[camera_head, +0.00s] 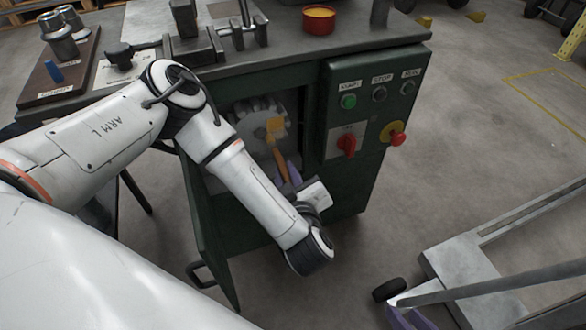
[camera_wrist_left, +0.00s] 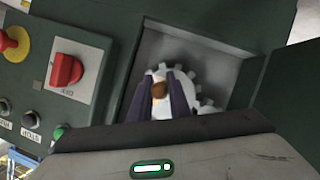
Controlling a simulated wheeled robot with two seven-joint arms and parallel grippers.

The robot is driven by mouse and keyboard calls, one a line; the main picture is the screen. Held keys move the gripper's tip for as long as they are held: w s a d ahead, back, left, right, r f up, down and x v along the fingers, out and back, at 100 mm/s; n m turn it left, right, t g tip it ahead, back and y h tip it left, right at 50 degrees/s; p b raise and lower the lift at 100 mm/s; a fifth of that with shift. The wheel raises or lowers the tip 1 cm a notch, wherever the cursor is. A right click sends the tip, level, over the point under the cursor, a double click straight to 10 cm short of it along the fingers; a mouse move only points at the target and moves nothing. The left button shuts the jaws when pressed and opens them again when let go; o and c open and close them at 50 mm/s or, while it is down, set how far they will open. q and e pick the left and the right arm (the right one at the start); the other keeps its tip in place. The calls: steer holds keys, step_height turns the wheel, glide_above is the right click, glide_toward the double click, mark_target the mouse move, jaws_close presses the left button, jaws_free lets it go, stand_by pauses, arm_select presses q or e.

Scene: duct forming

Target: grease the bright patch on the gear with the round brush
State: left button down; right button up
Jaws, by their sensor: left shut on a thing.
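The pale toothed gear (camera_head: 248,120) sits inside the open compartment of the green machine; it also shows in the wrist view (camera_wrist_left: 190,75). A yellow-orange area (camera_head: 275,125) shows on or in front of the gear. I cannot tell whether it is the bright patch or the brush tip. My left gripper (camera_head: 287,172) is shut on the brush (camera_head: 281,162), whose brown handle points toward the gear. In the wrist view the brush (camera_wrist_left: 160,91) shows end-on between the purple fingers and hides part of the gear. Contact is unclear. My right gripper (camera_head: 405,316) is partly cut off at the bottom edge.
A red tin with yellow contents (camera_head: 319,20) stands on the machine top (camera_head: 350,38). Buttons and a red knob (camera_head: 347,144) are right of the opening, with a red mushroom button (camera_head: 397,139) beyond. The open green door (camera_head: 207,225) hangs at the opening's left.

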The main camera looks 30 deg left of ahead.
arm_select(q)
steer(key=shift+s+d, duration=0.1)
steer(key=shift+s+d+r+p, duration=0.1)
steer(key=shift+s+d+p, duration=0.4)
steer(key=shift+s+d, duration=0.65)
steer(key=shift+s+d+p, duration=0.75)
steer(key=shift+d, duration=0.25)
